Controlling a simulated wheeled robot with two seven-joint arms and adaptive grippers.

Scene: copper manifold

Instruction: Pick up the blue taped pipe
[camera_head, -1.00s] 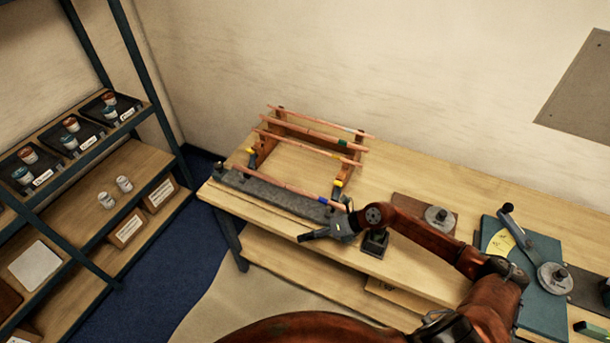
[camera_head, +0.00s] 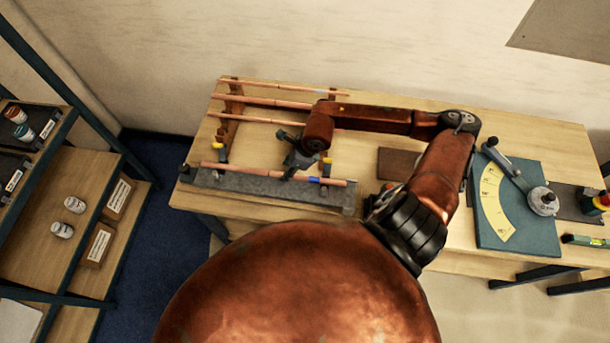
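The blue taped pipe (camera_head: 335,182) is a thin copper pipe with a blue band near its right end. It lies along the grey bar (camera_head: 240,183) at the table's front left edge. My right gripper (camera_head: 290,172) is over the middle of this pipe and hides part of it. I cannot tell whether its fingers touch the pipe or are open or shut. My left gripper is not in view.
More copper pipes (camera_head: 262,101) rest on a wooden rack (camera_head: 232,103) behind the bar. A teal board (camera_head: 515,220) with a yellow dial and lever is at the right. A brown plate (camera_head: 397,163) lies between. Shelves (camera_head: 85,165) stand at the left.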

